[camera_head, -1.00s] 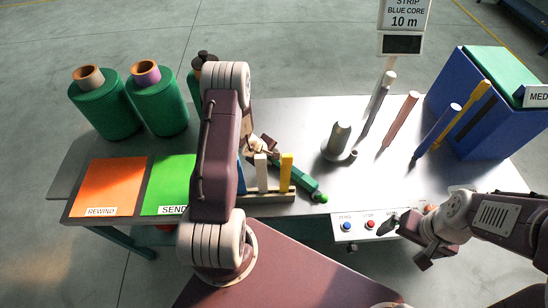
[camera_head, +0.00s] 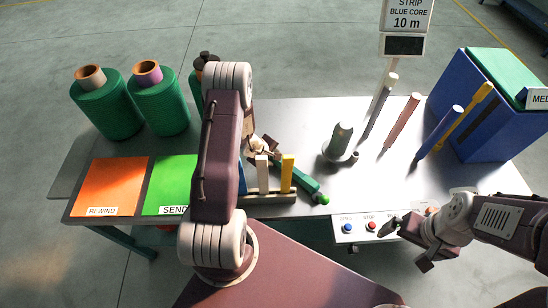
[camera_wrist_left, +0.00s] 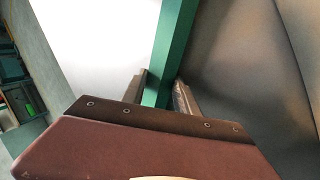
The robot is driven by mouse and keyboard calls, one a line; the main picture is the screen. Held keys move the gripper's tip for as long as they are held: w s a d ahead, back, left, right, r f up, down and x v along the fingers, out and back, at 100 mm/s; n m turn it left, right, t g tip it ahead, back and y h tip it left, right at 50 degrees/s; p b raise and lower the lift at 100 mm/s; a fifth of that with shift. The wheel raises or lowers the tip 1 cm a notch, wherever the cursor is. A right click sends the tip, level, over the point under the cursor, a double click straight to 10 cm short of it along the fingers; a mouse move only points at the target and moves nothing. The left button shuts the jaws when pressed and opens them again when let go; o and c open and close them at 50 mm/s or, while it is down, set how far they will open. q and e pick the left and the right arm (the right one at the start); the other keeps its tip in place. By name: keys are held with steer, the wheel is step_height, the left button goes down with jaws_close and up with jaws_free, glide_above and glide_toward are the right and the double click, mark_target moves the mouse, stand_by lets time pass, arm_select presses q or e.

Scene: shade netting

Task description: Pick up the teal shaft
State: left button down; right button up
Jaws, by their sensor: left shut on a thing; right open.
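The teal shaft (camera_head: 309,184) lies slanted at the middle of the table, its bright green end toward the front right. In the left wrist view the shaft (camera_wrist_left: 174,40) runs between the two fingers. My left gripper (camera_wrist_left: 162,92) is shut on it. In the head view my left arm hides part of the table, and the left gripper (camera_head: 262,146) shows only partly, at the shaft's far end. My right gripper (camera_head: 404,242) is open and empty, near the front right edge by the button panel.
A rack (camera_head: 268,197) with blue, white and yellow pieces stands beside the shaft. Green rolls (camera_head: 107,105) stand at the back left, behind orange (camera_head: 104,185) and green mats. A spindle (camera_head: 340,143), several upright rods and a blue bin (camera_head: 495,120) occupy the right. A button panel (camera_head: 358,228) is at the front.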

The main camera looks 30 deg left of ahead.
arm_select(q)
steer(key=shift+w+a+r, duration=0.1)
steer(key=shift+w+r, duration=0.15)
steer(key=shift+r, duration=0.35)
step_height(320, 180, up, 9)
steer(key=p, duration=0.1)
steer(key=shift+p, duration=0.3)
